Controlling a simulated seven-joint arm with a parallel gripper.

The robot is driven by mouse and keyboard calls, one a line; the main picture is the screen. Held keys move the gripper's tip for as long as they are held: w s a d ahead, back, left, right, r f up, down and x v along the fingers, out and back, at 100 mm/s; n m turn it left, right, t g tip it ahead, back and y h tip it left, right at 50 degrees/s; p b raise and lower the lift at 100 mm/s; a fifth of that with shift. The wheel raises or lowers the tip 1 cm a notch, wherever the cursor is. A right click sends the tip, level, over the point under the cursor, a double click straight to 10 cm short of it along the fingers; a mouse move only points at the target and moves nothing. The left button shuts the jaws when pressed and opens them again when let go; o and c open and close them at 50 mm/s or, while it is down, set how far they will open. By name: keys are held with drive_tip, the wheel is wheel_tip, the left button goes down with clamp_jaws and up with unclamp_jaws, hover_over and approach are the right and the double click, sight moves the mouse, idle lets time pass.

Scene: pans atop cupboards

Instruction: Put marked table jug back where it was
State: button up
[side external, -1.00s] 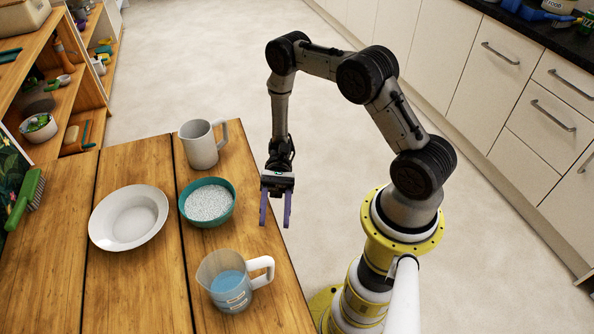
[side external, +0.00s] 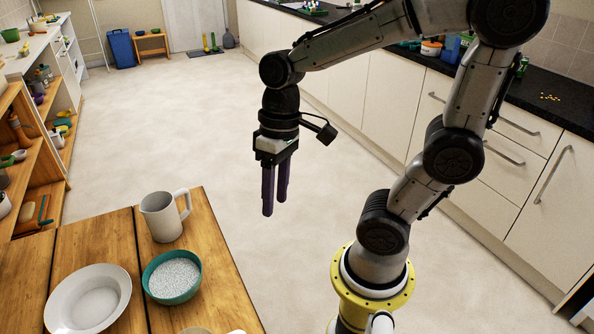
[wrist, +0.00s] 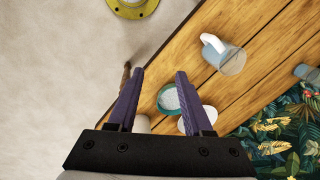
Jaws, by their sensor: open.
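The marked jug (wrist: 229,60) is clear, with a white handle, and stands upright on the wooden table (wrist: 205,76) in the wrist view. In the side external view only a sliver of what appears to be its rim shows at the bottom edge, so its contents are hidden there. My gripper (side external: 275,206) has two purple fingers, pointing down, apart and empty. It is raised well above the table, past its right edge and apart from the jug. In the wrist view my gripper (wrist: 160,74) shows its fingers spread, with the jug beyond the right finger.
A teal bowl of white grains (side external: 172,277), a white mug (side external: 163,216) and a white dish (side external: 90,299) stand on the table. A leaf-patterned mat (wrist: 285,130) and a bluish container (wrist: 305,73) show in the wrist view. Cabinets line the right; open floor lies between.

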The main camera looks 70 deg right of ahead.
drive_tip(key=s+r+t, duration=0.1)
drive_tip(key=s+d+r+n+t+h, duration=0.1)
drive_tip(key=t, duration=0.1)
drive_tip(key=s+d+r+t+h, duration=0.1)
drive_tip(key=r+t, duration=0.1)
drive_tip(key=shift+s+d+r+n, duration=0.1)
drive_tip(key=shift+s+n, duration=0.1)
drive_tip(key=shift+n, duration=0.1)
